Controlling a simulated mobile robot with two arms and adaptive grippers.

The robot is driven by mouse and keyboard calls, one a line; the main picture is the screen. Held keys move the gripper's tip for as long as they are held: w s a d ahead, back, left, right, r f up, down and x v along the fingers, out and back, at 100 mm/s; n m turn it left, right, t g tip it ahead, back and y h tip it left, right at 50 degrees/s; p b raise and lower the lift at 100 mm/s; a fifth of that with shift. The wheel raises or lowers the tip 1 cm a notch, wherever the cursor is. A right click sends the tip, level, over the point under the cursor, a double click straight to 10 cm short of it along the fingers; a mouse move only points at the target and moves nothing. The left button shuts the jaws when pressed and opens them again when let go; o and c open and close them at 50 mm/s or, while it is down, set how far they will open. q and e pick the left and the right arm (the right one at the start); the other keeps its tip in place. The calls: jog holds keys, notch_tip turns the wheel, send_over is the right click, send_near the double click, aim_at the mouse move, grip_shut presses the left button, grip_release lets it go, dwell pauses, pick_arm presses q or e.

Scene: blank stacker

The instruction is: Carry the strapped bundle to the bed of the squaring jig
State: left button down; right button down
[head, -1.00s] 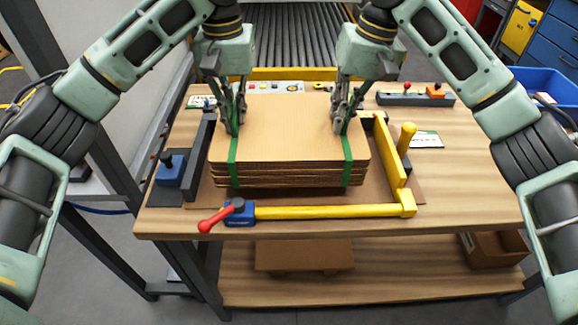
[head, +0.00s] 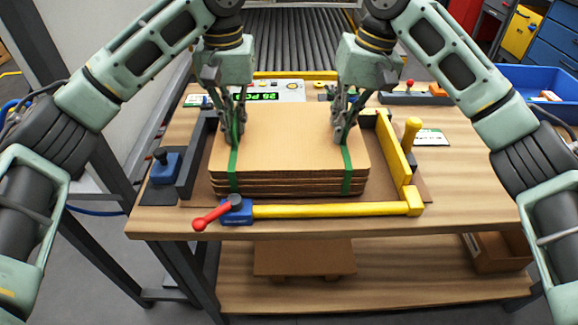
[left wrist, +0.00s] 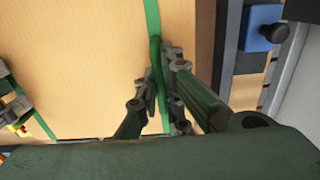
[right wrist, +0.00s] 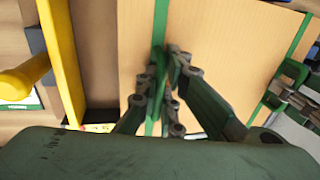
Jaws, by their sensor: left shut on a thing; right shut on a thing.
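The strapped bundle (head: 285,150) is a stack of tan cardboard sheets with two green straps, lying level between the fences of the squaring jig. The jig has a grey left fence (head: 194,160), a yellow right fence (head: 397,155) and a yellow front bar (head: 330,211). Its brown bed (head: 411,188) shows around the bundle; I cannot tell whether the bundle touches it. My left gripper (head: 236,138) is shut on the left strap, also seen in the left wrist view (left wrist: 158,85). My right gripper (head: 342,135) is shut on the right strap, also in the right wrist view (right wrist: 160,85).
A blue clamp with a red handle (head: 212,214) sits at the jig's front left corner, and another blue block (head: 166,168) stands left of the grey fence. A panel with a green display (head: 262,95) is behind the bundle. A roller conveyor (head: 295,35) lies beyond.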

pick_arm(q)
jog(key=shift+f+b, duration=0.45)
jog(key=shift+f, duration=0.2)
pick_arm(e)
jog(key=shift+f, duration=0.65)
pick_arm(q)
jog(key=c, duration=1.9)
grip_release()
pick_arm(e)
jog(key=c, duration=1.9)
grip_release()
pick_arm(q)
jog(key=shift+r, duration=0.1)
notch_tip(320, 180, up, 12)
jog(key=shift+f, duration=0.15)
pick_arm(e)
jog(key=shift+r, duration=0.1)
jog(key=r, duration=0.4)
jog(key=d+r, duration=0.1)
jog(key=r, duration=0.2)
jog(key=d+r, duration=0.1)
jog(key=r, duration=0.3)
jog(key=shift+d+r, duration=0.15)
jog(key=shift+r, duration=0.2)
